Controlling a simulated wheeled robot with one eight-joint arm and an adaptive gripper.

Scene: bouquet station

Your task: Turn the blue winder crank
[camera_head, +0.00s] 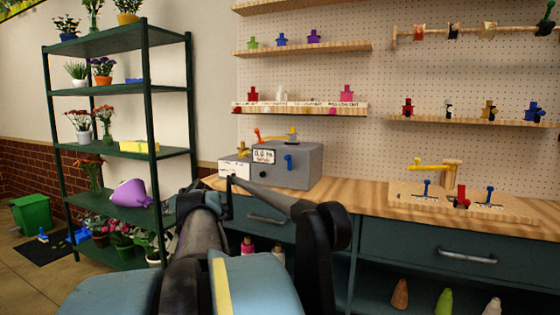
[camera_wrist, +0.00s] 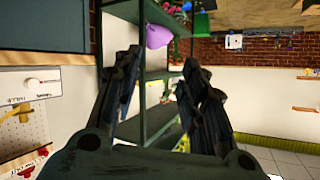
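A grey box machine (camera_head: 300,170) with a small display reading about 0.0 m stands on the bench in the head view. A small blue crank-like handle (camera_head: 289,162) is on its front face; orange and yellow handles sit on top. I take the blue handle for the winder crank, but it is small. My gripper (camera_wrist: 160,65) is open and empty in the wrist view, its dark fingers apart and pointing toward the plant shelf. In the head view my arm reaches up in front of the bench; the fingers are hard to make out there. No contact with the machine shows.
A wooden board (camera_head: 410,199) with blue and red levers and a yellow arm stands on the bench at right. The green plant rack (camera_head: 149,88) stands at left. Pegboard shelves hold small coloured parts. Bench top between machine and board is clear.

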